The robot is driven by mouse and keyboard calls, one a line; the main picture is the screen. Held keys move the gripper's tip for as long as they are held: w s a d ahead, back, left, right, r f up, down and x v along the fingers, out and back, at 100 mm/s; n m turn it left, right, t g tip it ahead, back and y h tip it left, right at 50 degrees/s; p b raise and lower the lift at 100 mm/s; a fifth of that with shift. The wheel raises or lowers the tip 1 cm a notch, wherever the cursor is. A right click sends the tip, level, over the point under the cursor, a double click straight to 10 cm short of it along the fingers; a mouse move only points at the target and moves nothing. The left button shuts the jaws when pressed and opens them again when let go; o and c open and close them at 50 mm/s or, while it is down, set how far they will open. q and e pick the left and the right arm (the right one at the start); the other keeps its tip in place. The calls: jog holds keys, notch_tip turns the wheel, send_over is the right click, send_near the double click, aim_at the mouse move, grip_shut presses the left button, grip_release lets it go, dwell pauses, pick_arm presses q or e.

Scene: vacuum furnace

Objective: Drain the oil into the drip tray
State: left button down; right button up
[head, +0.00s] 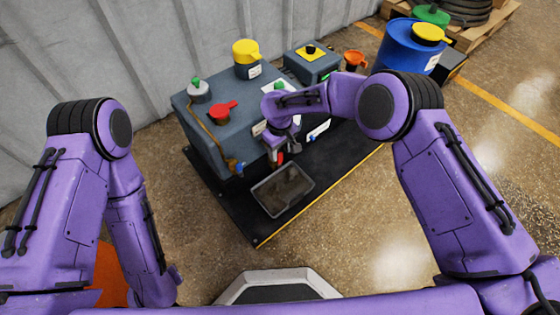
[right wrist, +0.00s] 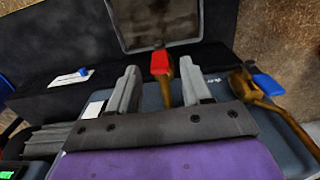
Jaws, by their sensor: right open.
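The drip tray (head: 298,211) is a shallow dark tray on the black base in front of the grey tank (head: 225,125). Its near rim also shows at the top of the right wrist view (right wrist: 165,47). A brass drain valve with a red handle (right wrist: 160,63) sticks out from the tank toward the tray; a bit of red shows in the head view (head: 281,158). My right gripper (right wrist: 160,80) is open, with one finger on each side of the red-handled valve. I cannot tell whether they touch. My left gripper does not show; only its lowered arm does.
A blue-handled brass valve (right wrist: 268,84) sits beside the red one, with a pipe. A red cap (head: 223,108) and yellow cap (head: 245,48) top the machine. A blue drum (head: 405,50) stands at back right. The floor on the right is clear.

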aim_at(280, 161)
notch_tip(280, 161, down, 4)
jog(key=shift+f+b, duration=0.2)
jog(key=shift+b, duration=0.3)
grip_shut()
